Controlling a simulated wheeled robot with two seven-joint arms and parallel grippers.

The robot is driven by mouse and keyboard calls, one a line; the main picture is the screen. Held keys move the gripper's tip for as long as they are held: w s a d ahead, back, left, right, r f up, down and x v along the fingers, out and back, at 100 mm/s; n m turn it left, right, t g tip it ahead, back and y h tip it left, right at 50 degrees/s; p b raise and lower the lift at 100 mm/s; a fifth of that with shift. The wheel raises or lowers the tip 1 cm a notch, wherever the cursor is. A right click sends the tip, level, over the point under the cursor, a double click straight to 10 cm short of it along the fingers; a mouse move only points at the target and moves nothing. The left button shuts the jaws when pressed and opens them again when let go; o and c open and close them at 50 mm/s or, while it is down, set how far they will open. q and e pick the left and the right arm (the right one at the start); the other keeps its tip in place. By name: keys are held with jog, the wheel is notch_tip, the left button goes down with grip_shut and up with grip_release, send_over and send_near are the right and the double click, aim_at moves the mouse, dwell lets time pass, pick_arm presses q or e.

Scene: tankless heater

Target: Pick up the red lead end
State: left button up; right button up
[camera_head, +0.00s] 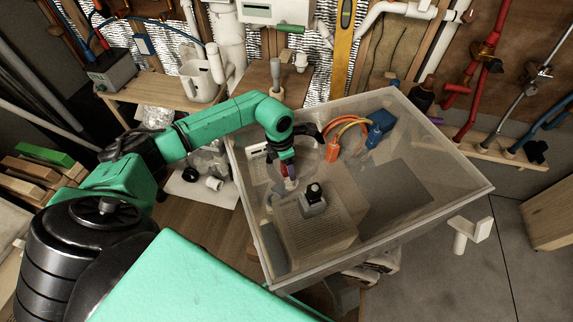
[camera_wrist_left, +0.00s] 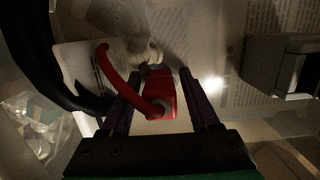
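The red lead end (camera_wrist_left: 160,96) is a red block with a curved red lead, seen in the left wrist view between the two dark fingers of my left gripper (camera_wrist_left: 160,84). The fingers stand apart on either side of it. A gap shows on the right side; contact on the left is unclear. In the head view my left gripper (camera_head: 290,183) reaches down over the left part of a clear-walled bin (camera_head: 465,182). The lead end is hard to make out there. My right gripper is not in view.
The bin also holds an orange connector (camera_head: 306,152), a blue connector (camera_head: 381,124) and a small device with a black top (camera_head: 313,195). A white pitcher (camera_head: 199,80) stands on a wooden shelf behind. Red pipes (camera_head: 478,75) run down the wall at the right.

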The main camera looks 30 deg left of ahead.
pick_arm(q)
grip_shut()
jog(key=shift+r, duration=0.1)
